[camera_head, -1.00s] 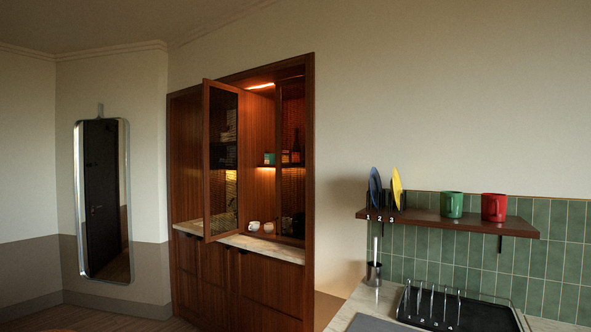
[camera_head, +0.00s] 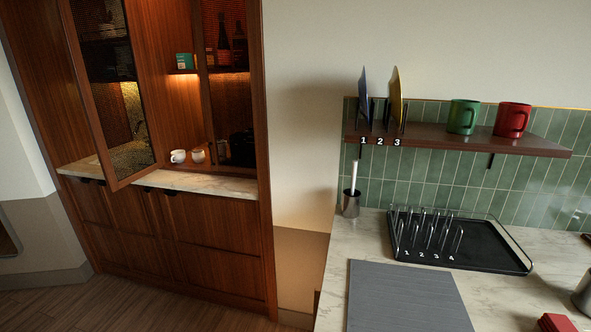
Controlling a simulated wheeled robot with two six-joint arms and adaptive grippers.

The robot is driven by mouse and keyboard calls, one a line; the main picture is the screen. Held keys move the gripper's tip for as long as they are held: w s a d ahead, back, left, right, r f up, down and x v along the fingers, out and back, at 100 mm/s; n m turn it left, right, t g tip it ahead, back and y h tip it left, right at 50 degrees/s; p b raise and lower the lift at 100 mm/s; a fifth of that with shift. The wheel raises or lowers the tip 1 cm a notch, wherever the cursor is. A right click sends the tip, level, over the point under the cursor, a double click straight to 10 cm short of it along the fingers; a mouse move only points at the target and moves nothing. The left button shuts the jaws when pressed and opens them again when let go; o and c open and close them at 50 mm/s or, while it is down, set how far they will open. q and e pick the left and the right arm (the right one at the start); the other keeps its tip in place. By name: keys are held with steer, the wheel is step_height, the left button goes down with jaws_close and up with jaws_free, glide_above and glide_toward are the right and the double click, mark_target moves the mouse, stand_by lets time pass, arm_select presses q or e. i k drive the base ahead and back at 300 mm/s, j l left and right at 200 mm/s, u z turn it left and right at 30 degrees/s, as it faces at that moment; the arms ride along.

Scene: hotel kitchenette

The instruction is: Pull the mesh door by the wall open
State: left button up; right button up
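The wooden cabinet (camera_head: 170,232) stands at the left against the pale wall. One mesh door (camera_head: 124,100) in a wooden frame is swung open and juts out over the marble ledge. A second mesh panel (camera_head: 228,105) fills the right part of the opening, beside the cabinet's right side and the pale wall. It looks closed or nearly so; I cannot tell exactly. Dark bottles show at it. No handle on it is clear. Neither of my grippers is in view.
Two small cups (camera_head: 178,156) stand on the cabinet's marble ledge (camera_head: 205,184). To the right, a counter (camera_head: 340,245) holds a black rack tray (camera_head: 485,250) and a metal cup (camera_head: 350,204). A wall shelf (camera_head: 455,145) carries plates and mugs. Open floor (camera_head: 130,305) lies before the cabinet.

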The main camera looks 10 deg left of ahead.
mark_target(196, 9)
steer(key=i+j, duration=0.2)
steer(key=j, duration=0.3)
steer(key=i+j+u, duration=0.1)
steer(key=j, duration=0.35)
steer(key=i+j, duration=0.35)
steer(key=i+j+u, duration=0.1)
steer(key=i+j, duration=0.15)
steer(key=j, duration=0.35)
steer(key=i+j, duration=0.25)
steer(key=j, duration=0.2)
steer(key=i+j+u, duration=0.1)
steer(key=j, duration=0.35)
steer(key=i+j, duration=0.4)
